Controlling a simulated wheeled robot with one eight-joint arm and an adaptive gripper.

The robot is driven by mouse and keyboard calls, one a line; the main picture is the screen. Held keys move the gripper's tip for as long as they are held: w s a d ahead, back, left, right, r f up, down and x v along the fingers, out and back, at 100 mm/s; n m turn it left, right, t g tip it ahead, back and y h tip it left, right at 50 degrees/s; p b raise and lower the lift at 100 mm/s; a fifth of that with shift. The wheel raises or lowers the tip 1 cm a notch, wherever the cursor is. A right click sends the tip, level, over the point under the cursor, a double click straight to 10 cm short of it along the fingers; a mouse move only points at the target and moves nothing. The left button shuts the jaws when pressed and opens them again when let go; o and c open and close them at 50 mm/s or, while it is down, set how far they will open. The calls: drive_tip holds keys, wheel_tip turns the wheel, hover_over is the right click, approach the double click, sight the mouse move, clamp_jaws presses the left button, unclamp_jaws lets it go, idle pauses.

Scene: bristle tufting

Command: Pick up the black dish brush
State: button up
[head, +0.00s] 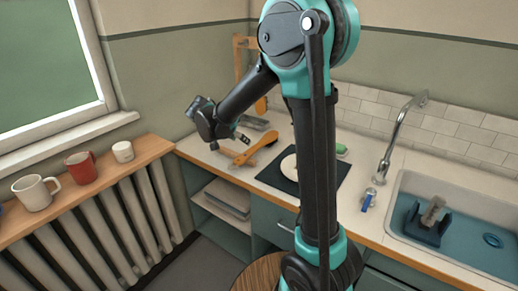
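I cannot make out a black dish brush for certain. A small dark piece (243,137) shows beside the wrist at the counter's left end; I cannot tell whether it is part of a brush or of my gripper. My gripper (213,140) hangs at the end of the bent arm, near the left end of the counter. Its fingers are small and dark here, so their opening and anything between them cannot be made out. My arm hides part of the counter's middle.
An orange-brown wooden item (257,148) and a grey item (255,123) lie on the left counter. A black mat (271,178) bears a pale round thing. A blue-handled item (368,200) lies by the faucet (390,140). The sink (455,258) holds a dark blue caddy (424,229).

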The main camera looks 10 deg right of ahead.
sight(253, 149)
drive_tip(key=x, duration=0.4)
drive_tip(key=w+x, duration=0.1)
drive_tip(key=x, duration=0.2)
drive_tip(key=a+x, duration=0.1)
drive_tip(key=x, duration=0.3)
drive_tip(key=shift+w+d+f, duration=0.15)
drive_tip(key=shift+w, duration=0.15)
drive_tip(key=shift+x, duration=2.55)
drive_tip(key=shift+s+d, duration=0.15)
drive_tip(key=shift+d, duration=0.05)
clamp_jaws()
